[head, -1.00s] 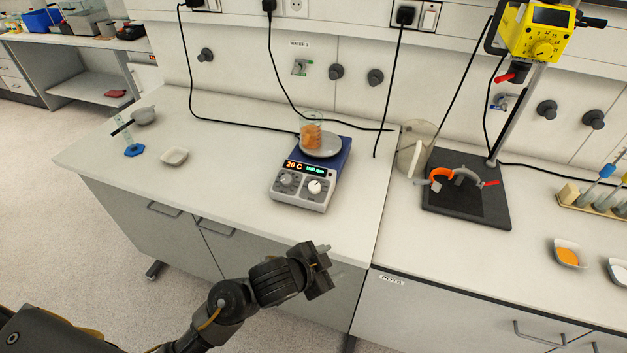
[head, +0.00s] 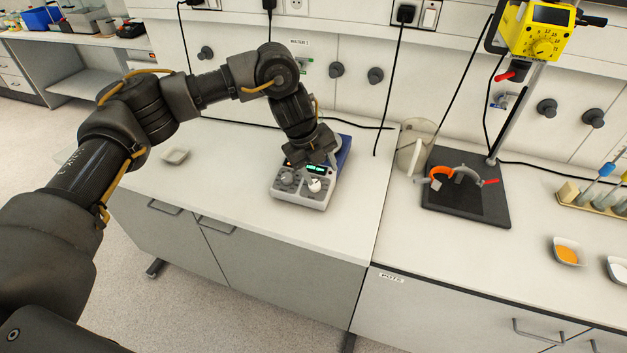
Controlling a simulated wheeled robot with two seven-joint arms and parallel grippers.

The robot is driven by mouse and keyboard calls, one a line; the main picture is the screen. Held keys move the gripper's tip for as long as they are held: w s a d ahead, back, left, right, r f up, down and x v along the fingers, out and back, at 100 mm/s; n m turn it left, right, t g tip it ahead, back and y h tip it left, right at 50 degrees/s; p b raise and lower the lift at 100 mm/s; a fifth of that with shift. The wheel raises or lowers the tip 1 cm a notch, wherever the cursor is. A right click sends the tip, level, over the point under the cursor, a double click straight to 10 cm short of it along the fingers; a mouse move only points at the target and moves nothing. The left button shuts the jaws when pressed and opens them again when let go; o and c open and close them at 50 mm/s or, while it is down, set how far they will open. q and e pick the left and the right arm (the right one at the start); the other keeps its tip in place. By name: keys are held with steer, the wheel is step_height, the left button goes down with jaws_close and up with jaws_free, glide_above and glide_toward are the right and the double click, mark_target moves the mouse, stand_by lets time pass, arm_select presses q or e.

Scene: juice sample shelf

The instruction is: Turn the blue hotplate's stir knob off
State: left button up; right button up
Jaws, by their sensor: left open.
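The blue hotplate (head: 345,151) stands on the left bench, with a grey front panel carrying two knobs and a partly covered green-lit display. The right knob (head: 315,186) is white; the left knob (head: 287,178) is grey. My left gripper (head: 311,165) is open and points down over the front of the hotplate, just behind and above the knobs. I cannot tell whether it touches anything. My gripper and arm hide the beaker and most of the plate top. My right gripper is not in view.
A clear container (head: 413,147) and a black stand base (head: 466,205) with an orange ring are to the right. The bench in front of the hotplate is clear.

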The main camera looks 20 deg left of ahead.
arm_select(q)
steer(key=a+r+y, duration=0.1)
steer(key=a+r, duration=0.2)
steer(key=a, duration=0.1)
steer(key=shift+n, duration=0.3)
steer(key=x, duration=0.7)
steer(key=p+x, duration=0.1)
steer(key=x, duration=0.2)
steer(key=shift+w+f, duration=0.25)
steer(key=shift+w, duration=0.15)
steer(key=c, duration=1)
